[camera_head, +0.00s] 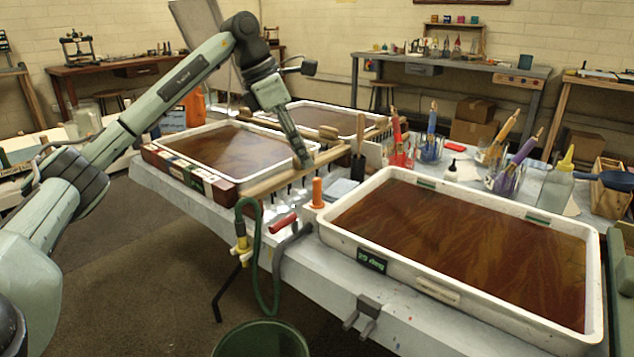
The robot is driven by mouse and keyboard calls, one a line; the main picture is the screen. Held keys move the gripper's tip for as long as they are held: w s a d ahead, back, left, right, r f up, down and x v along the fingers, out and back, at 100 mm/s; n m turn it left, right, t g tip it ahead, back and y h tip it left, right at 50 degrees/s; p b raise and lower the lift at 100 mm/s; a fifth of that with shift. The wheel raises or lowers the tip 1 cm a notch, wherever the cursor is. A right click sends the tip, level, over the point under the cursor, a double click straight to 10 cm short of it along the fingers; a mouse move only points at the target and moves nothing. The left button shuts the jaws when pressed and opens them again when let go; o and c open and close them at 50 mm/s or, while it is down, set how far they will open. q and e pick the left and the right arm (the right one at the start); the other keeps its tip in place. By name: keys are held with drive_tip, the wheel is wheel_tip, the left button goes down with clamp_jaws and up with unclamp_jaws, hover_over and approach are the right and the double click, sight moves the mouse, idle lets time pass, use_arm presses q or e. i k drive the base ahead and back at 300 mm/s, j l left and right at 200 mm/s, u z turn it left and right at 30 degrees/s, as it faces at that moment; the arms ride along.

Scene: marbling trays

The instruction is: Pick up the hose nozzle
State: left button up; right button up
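A dark green hose (256,278) hangs in a loop over the near left edge of the table. A yellow and dark nozzle (241,246) is on its left strand, hanging beside the table edge. My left arm reaches in from the left, and its gripper (303,160) points down above the wooden rail by the left tray, above and to the right of the nozzle and apart from it. Its fingers overlap in this view, so I cannot tell whether they are open. I see nothing held in it. My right gripper is out of view.
A large white tray (450,290) of brown liquid fills the table's right side. A second tray (205,130) sits behind. A green bin (262,340) is on the floor below.

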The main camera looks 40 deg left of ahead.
sight(243, 247)
drive_tip(key=k, duration=1.05)
